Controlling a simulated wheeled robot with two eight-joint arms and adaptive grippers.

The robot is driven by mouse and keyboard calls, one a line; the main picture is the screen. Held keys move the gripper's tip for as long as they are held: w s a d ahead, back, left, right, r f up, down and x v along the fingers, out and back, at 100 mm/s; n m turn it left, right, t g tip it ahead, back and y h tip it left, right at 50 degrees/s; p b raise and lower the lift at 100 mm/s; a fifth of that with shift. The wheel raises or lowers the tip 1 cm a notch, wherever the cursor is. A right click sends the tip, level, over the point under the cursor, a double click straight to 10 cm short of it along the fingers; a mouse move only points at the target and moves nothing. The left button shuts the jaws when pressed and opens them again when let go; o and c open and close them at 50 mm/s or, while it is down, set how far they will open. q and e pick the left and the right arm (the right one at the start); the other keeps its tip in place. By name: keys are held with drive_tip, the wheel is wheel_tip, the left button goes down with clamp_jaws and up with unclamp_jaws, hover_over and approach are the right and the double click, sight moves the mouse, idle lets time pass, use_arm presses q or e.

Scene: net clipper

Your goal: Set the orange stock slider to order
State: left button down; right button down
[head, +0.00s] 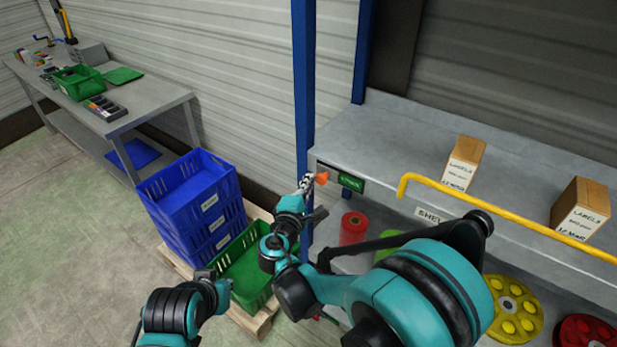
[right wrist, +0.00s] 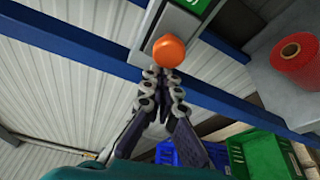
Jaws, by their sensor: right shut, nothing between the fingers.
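The orange slider knob (head: 321,178) is on the front edge of the grey shelf bench, at its left end beside the blue post. A green label plate (head: 351,182) is just right of it; its text is too small to read. My right gripper (head: 308,183) is shut and empty, with its fingertips at the knob's left side. In the right wrist view the round orange knob (right wrist: 169,51) sits just beyond the closed fingertips (right wrist: 160,76); I cannot tell whether they touch. My left gripper (head: 214,287) is low, over the green crate's near left side; its fingers are unclear.
Blue crates (head: 190,197) are stacked left of a green crate (head: 247,272). A yellow rail (head: 500,215) runs along the bench front. Two label boxes (head: 464,163) stand on the bench. A red roll (head: 353,229) is below. The blue post (head: 303,80) stands close behind my right gripper.

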sight(338, 181)
drive_tip(key=s+d, duration=0.1)
drive_tip(key=d, duration=0.1)
drive_tip(key=s+d, duration=0.3)
drive_tip(key=d, duration=0.1)
drive_tip(key=shift+s+d+f, duration=0.1)
drive_tip(key=shift+s, duration=0.05)
idle(0.5)
